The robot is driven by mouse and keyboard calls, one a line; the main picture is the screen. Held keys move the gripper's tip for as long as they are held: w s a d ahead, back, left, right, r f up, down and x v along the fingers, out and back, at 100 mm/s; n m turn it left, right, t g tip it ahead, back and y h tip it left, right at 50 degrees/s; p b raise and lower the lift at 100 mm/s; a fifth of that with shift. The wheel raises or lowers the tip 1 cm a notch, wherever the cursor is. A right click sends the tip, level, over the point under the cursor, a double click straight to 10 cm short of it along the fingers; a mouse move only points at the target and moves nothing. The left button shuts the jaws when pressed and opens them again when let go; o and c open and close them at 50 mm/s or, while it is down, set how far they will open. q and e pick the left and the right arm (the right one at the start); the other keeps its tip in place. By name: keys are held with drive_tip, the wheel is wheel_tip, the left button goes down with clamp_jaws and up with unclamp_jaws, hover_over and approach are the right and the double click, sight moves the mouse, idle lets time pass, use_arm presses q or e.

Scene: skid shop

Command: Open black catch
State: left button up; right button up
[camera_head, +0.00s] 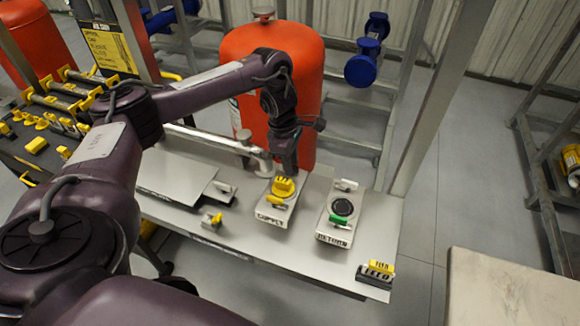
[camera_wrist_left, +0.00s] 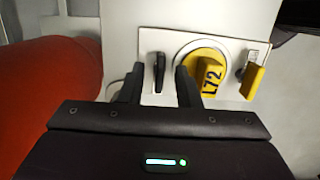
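The black catch (camera_wrist_left: 159,72) stands on the pale plate of the SUPPLY fitting, left of a round yellow cap (camera_wrist_left: 208,72) marked L72 in the left wrist view. My left gripper (camera_wrist_left: 159,88) is open, with one finger on each side of the catch; I cannot tell whether either touches it. In the head view my left gripper (camera_head: 285,170) is at the far end of the SUPPLY block (camera_head: 270,214) and hides the black catch. A yellow catch (camera_wrist_left: 254,80) is on the cap's other side. My right gripper is not in view.
The RETURN block (camera_head: 335,232) with a green catch (camera_head: 338,220) is to the right on the grey bench (camera_head: 300,262). A red tank (camera_head: 262,50) stands close behind. A yellow-topped block (camera_head: 380,268) sits at the bench's right corner.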

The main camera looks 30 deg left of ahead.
use_arm(q)
drive_tip(key=shift+r+p, duration=2.8)
drive_tip(key=shift+r, duration=0.4)
drive_tip(key=n+p, duration=0.2)
drive_tip(key=n, duration=0.1)
drive_tip(key=r+n+p, duration=0.1)
drive_tip(key=n, duration=0.1)
drive_tip(key=shift+t+y, duration=0.3)
drive_tip(key=shift+n, duration=0.9)
drive_tip(key=shift+f, duration=0.15)
drive_tip(key=shift+p, duration=0.3)
